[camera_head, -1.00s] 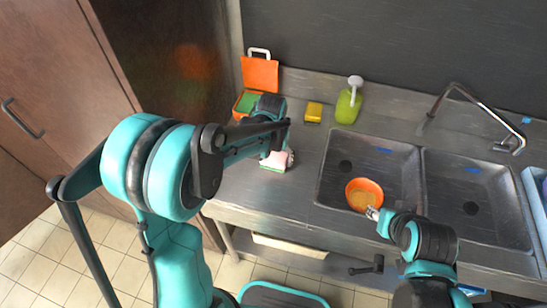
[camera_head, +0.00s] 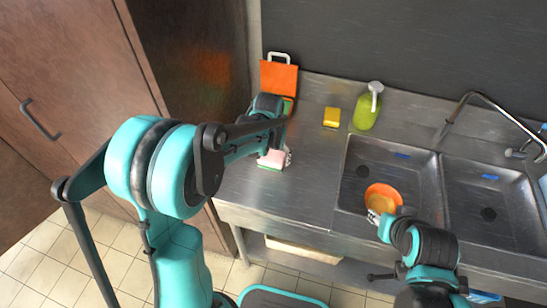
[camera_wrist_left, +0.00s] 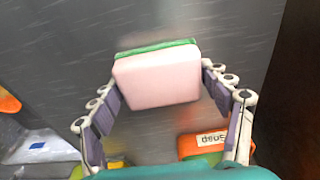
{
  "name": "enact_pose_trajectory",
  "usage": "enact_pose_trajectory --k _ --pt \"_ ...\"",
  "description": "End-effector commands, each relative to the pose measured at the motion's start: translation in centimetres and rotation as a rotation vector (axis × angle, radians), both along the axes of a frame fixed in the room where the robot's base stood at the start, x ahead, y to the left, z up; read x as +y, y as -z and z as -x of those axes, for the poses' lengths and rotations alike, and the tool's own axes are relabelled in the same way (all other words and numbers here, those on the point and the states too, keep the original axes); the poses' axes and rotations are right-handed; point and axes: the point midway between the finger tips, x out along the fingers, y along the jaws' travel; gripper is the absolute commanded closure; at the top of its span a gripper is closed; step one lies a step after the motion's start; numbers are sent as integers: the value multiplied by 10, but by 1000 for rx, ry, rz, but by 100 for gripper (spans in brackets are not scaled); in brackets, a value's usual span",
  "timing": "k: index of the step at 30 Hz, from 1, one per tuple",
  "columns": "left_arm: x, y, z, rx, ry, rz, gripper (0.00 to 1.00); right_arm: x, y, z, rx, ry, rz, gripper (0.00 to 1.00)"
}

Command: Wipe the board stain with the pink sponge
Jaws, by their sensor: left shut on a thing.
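The pink sponge (camera_head: 271,157) has a green layer and is at the left part of the steel counter. In the left wrist view the pink sponge (camera_wrist_left: 158,80) sits between my left fingers. My left gripper (camera_head: 284,158) is shut on it. I cannot tell whether the sponge touches the counter. No stain or separate board stands out in these views; my left arm and gripper hide part of the counter. My right gripper (camera_head: 374,216) is at the near rim of an orange bowl (camera_head: 383,198) in the left sink basin; its finger gap is too small to judge.
A yellow sponge (camera_head: 332,117) and a green soap bottle (camera_head: 366,110) stand at the back. A faucet (camera_head: 470,105) arches over the double sink (camera_head: 440,155). The counter in front of the yellow sponge is clear.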

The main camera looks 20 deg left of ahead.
Motion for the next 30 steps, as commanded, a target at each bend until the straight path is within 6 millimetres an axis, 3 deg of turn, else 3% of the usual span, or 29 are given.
enact_pose_trajectory --k 3,18,30 --pt "0 -25 -1 0 0 0 50 0 -13 0 0 0 0 60" --pt "0 -69 -6 0 0 0 50 0 -46 0 0 0 0 60" --pt "1 -80 -8 0 0 1 50 0 -53 0 0 0 0 60"
